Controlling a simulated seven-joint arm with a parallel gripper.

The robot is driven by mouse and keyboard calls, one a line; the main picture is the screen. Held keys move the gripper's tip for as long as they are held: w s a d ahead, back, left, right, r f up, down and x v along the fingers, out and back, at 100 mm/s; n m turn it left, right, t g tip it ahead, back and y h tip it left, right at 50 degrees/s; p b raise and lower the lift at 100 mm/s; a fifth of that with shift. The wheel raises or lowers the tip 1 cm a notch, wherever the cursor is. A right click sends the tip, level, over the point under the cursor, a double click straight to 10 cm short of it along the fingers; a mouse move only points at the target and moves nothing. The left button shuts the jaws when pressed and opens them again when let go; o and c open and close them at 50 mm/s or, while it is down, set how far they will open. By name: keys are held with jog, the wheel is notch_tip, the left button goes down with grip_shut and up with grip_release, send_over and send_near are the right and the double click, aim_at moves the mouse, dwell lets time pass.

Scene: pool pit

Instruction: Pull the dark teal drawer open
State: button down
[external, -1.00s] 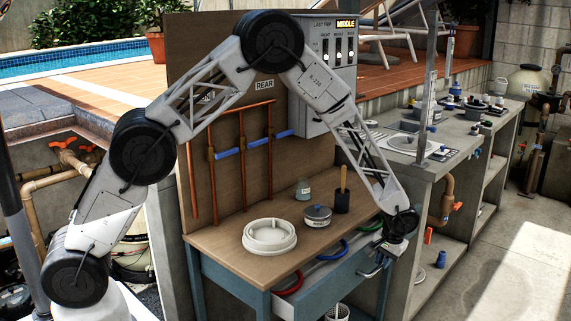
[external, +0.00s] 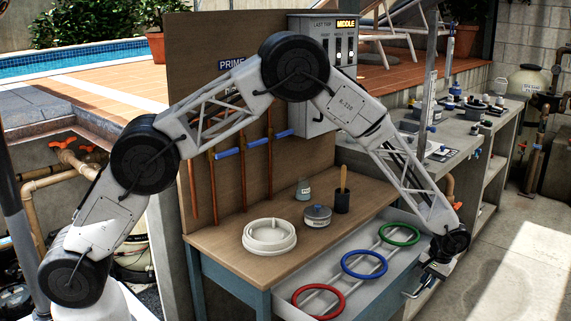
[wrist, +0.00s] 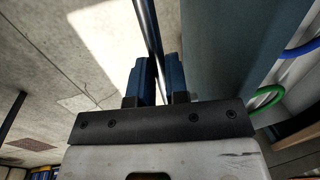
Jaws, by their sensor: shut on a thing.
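The dark teal drawer (external: 385,302) stands well out from under the wooden worktop, and its pale inside shows in the external view. Its front also fills the right of the wrist view (wrist: 215,45). A metal bar handle (external: 412,292) runs along the drawer front; in the wrist view the bar (wrist: 149,28) passes between my blue fingers. My gripper (external: 430,270) is at the far right end of the drawer front, shut on the handle (wrist: 158,75). The exact finger contact is partly hidden.
A red ring (external: 318,316), a blue ring (external: 364,276) and a green ring (external: 399,243) lie in the drawer. A white coil (external: 269,248), a jar and a dark cup stand on the worktop (external: 225,243). Concrete floor is free at the right.

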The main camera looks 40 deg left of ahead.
jog(key=c, duration=1.1)
grip_release()
jog(key=shift+r, duration=0.1)
jog(key=shift+d+r, duration=0.25)
jog(key=shift+r, duration=1)
jog(key=shift+d+r, duration=0.2)
jog(key=shift+r, duration=1.05)
jog(key=shift+d+r, duration=0.25)
jog(key=shift+r, duration=1)
